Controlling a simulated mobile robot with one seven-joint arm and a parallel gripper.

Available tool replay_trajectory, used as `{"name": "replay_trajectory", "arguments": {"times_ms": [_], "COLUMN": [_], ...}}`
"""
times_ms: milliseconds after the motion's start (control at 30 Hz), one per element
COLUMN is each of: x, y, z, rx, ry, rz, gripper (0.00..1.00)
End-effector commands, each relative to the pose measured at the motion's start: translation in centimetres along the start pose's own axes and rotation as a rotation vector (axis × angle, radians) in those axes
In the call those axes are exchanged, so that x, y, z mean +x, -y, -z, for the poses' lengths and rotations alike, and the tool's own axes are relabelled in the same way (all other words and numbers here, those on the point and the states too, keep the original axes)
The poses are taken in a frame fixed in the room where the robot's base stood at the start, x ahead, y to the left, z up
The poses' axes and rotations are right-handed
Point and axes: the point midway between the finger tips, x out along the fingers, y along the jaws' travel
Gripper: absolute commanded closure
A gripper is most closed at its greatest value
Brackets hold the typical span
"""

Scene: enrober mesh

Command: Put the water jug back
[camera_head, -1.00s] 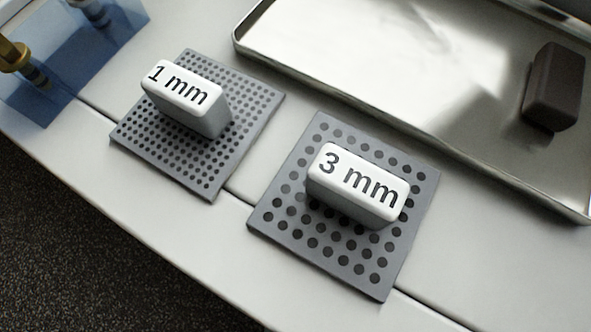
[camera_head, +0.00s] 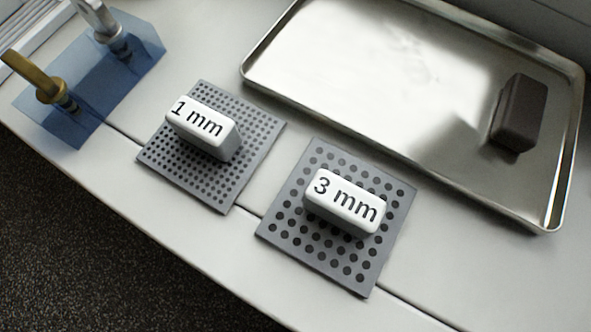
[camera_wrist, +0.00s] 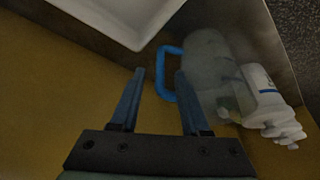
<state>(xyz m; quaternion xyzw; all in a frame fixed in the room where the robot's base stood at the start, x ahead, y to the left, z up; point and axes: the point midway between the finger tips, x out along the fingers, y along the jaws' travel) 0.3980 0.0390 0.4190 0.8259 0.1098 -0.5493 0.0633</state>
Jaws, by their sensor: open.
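In the wrist view, a cloudy, see-through water jug (camera_wrist: 207,55) with a blue handle (camera_wrist: 161,72) is at the upper right. My gripper (camera_wrist: 160,73) is open, its two dark blue fingers apart. The blue handle lies beyond the fingertips, close to the right finger, which covers part of it in the picture. I cannot tell whether finger and handle touch. The jug does not show in the head view, and neither does my gripper.
A white tray or basin (camera_wrist: 125,15) is above.

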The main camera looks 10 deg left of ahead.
Motion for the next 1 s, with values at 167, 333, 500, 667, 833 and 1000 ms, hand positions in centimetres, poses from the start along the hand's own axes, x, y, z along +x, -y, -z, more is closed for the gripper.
{"name": "replay_trajectory", "arguments": {"times_ms": [167,333,500,667,833,1000], "x": [-3.9,-5.5,-5.7,-5.7,-5.7,-5.7], "y": [0.0,0.0,0.0,0.0,0.0,0.0], "z": [0.1,0.1,0.0,0.0,0.0,0.0], "rx": [0.002,0.002,0.001,0.001,0.001,0.001], "ry": [0.000,-0.001,0.000,0.000,-0.001,-0.001], "rz": [-0.001,0.000,0.000,0.000,0.000,0.000], "gripper": [0.54,0.54,0.54,0.54,0.54,0.54]}}
